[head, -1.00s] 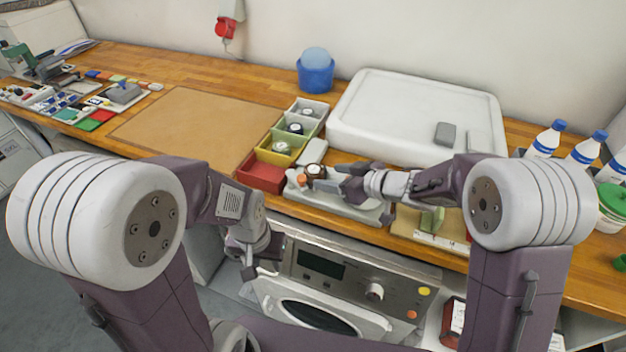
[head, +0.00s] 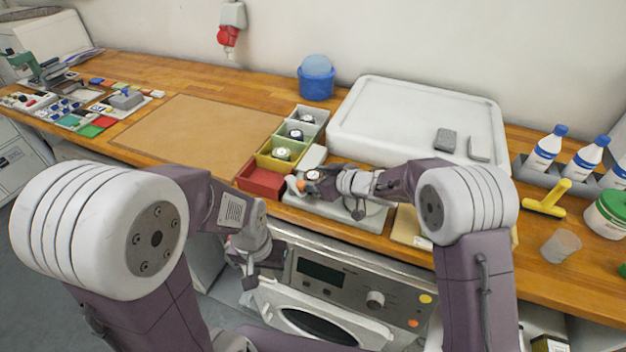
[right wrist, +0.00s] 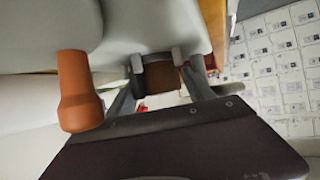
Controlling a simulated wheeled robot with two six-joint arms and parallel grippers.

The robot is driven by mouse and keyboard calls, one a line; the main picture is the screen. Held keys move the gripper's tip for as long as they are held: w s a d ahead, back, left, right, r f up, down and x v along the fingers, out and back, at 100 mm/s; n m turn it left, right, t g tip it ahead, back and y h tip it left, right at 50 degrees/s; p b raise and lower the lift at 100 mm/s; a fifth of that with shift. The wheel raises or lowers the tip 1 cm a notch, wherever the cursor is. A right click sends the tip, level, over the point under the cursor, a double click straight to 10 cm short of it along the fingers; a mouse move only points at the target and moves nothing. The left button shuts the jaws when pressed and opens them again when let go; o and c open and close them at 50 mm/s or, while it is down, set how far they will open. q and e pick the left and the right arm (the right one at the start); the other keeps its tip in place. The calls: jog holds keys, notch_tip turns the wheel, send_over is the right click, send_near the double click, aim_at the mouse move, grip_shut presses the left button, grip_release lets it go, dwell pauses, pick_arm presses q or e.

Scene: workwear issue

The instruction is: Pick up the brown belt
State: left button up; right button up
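The brown belt (head: 313,174) is a small dark coil on the grey bench device (head: 335,209), beside an orange knob (head: 299,185). My right gripper (head: 324,180) is low over the device, right at the belt and partly covering it. In the right wrist view its fingers stand apart on either side of a brown piece (right wrist: 163,76), which looks like the belt. I see no clear grip on it. My left gripper (head: 250,277) hangs in front of the bench, over the machine's front, away from the belt. Its fingers are too small to read.
Several coloured bins, including a red one (head: 262,181), stand left of the device, some with coils. A large white tray (head: 415,112) lies behind. White bottles (head: 545,150), a yellow tool (head: 548,198) and a clear cup (head: 561,246) are at the right. The brown mat (head: 190,130) is clear.

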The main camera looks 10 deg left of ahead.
aim_at(315, 177)
jog(key=c, duration=1.1)
jog(key=shift+r, duration=0.1)
jog(key=shift+r, duration=0.35)
jog(key=r, duration=0.1)
jog(key=r+p, duration=0.1)
jog(key=r, duration=0.2)
jog(key=shift+s+d+p, duration=0.3)
jog(key=shift+d+p, duration=0.05)
jog(key=shift+p, duration=0.05)
jog(key=v, duration=0.4)
jog(key=s+a+p+v, duration=0.1)
jog(key=v, duration=0.3)
jog(key=s+v, duration=0.1)
jog(key=v, duration=0.3)
jog(key=shift+s+a+r+p, duration=0.15)
jog(key=shift+a+r+p, duration=0.05)
jog(key=shift+a+p, duration=0.1)
